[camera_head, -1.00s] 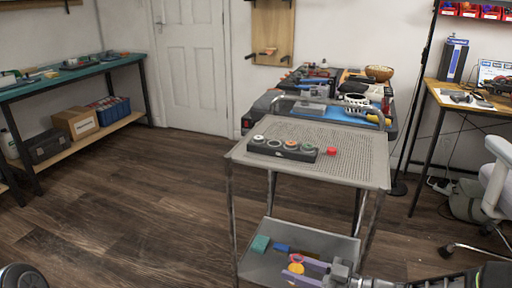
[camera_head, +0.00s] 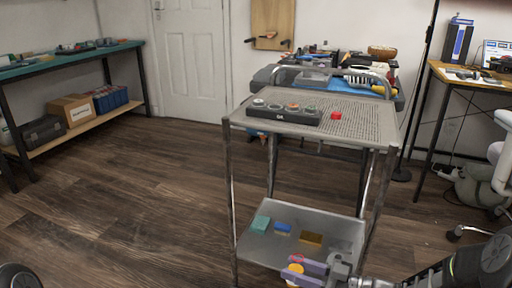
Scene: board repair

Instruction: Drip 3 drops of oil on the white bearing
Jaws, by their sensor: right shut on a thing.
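A black block (camera_head: 251,112) on the cart's top holds a row of round bearings in different colours. The leftmost, a whitish one (camera_head: 258,102), looks like the white bearing. My right gripper (camera_head: 301,271) is at the bottom of the view, in front of the cart's lower shelf. Its purple fingers are shut on a small yellow-orange thing (camera_head: 295,281) with a red ring at its top. It looks like an oil bottle, but it is partly hidden by the fingers. My left gripper is not in view.
The grey cart (camera_head: 370,125) has a perforated top with a red piece (camera_head: 336,116) right of the block. Its lower shelf (camera_head: 335,228) holds teal (camera_head: 261,224), blue (camera_head: 283,227) and brown (camera_head: 311,238) blocks. The floor left is clear.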

